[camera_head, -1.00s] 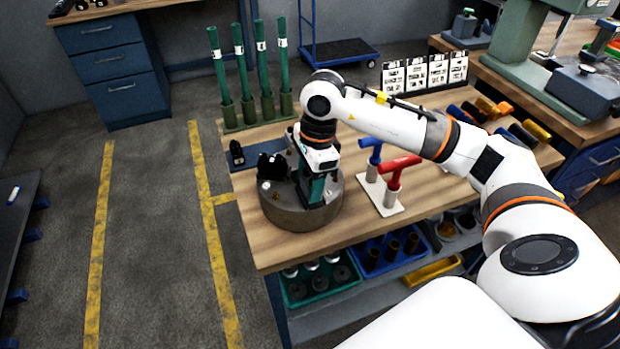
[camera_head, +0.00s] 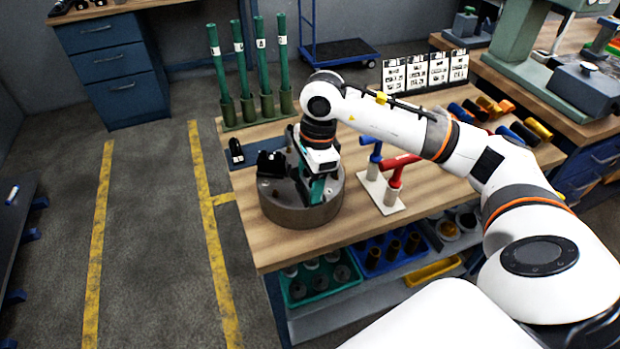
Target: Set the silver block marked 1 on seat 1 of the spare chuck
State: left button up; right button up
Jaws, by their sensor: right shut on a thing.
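The spare chuck (camera_head: 280,212) is a round grey disc lying flat on the near left of the wooden bench. A black jaw-like block (camera_head: 271,164) stands on its left rear part. My right gripper (camera_head: 314,199) points down over the right half of the chuck, with its fingers close to the top face. The seat numbers are not readable. My left gripper is not in view.
A blue mat (camera_head: 258,150) with a small black piece (camera_head: 236,150) lies behind the chuck. A white stand (camera_head: 381,194) with red and blue T-handled tools is close on the right. Green upright tubes (camera_head: 262,65) stand at the back. The bench's front left edge is near.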

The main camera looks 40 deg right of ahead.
jog(key=shift+f, duration=0.2)
dwell(0.3)
jog(key=o, duration=0.8)
jog(key=shift+c, duration=0.2)
jog(key=o, duration=0.3)
jog(key=shift+s, duration=0.15)
jog(key=shift+o, duration=0.6)
jog(key=shift+s+r, duration=0.15)
jog(key=shift+w+r, duration=0.2)
jog(key=shift+r, duration=0.05)
notch_tip(320, 180, up, 12)
jog(key=d+b, duration=0.1)
jog(key=shift+s+d+f+b, duration=0.15)
jog(key=shift+s+f+b, duration=0.1)
jog(key=shift+s+b, duration=0.15)
